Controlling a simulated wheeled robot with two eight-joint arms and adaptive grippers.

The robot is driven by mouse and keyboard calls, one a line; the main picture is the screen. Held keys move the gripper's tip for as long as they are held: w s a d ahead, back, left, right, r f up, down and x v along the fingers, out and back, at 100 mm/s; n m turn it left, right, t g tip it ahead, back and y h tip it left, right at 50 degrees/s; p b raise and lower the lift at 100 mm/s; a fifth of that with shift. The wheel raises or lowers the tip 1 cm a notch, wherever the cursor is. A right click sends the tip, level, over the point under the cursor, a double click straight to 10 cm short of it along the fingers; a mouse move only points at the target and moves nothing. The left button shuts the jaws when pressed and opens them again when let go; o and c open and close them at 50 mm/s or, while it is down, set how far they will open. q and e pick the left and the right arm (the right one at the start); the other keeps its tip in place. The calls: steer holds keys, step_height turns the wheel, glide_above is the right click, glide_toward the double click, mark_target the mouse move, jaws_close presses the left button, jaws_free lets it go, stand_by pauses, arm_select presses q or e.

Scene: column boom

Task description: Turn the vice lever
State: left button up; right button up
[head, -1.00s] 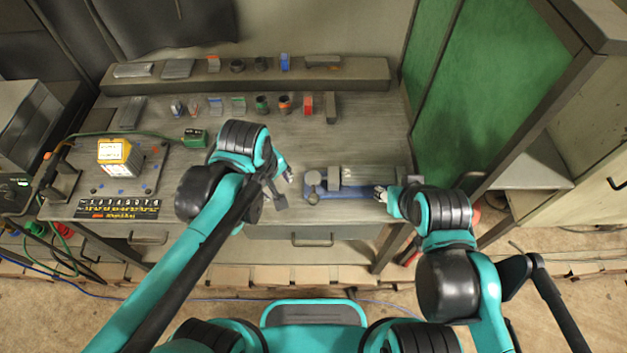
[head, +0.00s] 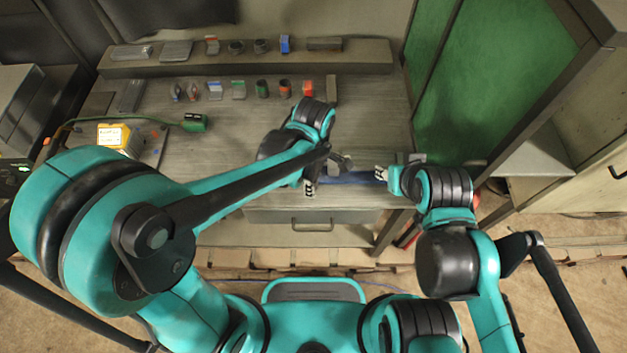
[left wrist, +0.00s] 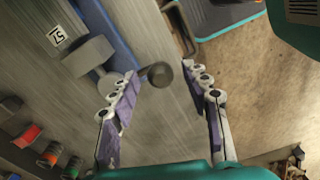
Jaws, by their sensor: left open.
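The vice (head: 352,178) lies along the front edge of the workbench, mostly covered by my left arm in the head view. Its blue body (left wrist: 83,45) and grey block also show in the left wrist view. The vice lever ends in a dark round knob (left wrist: 160,75). My left gripper (left wrist: 165,92) is open, with one finger on each side of the knob's line; the knob appears just past the fingertips, and I cannot tell if they touch it. In the head view my left gripper (head: 325,174) is over the vice's left end. My right gripper (head: 381,173) is at its right end; its jaws are unclear.
Several small parts, such as a red one (head: 308,88), stand in a row behind the vice. A raised shelf (head: 240,68) holds more. A green-panelled cabinet (head: 480,80) bounds the right. A yellow-and-white box (head: 113,137) is at left. The bench's middle is clear.

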arm_select(q)
steer(key=shift+f, duration=0.2)
jaws_close()
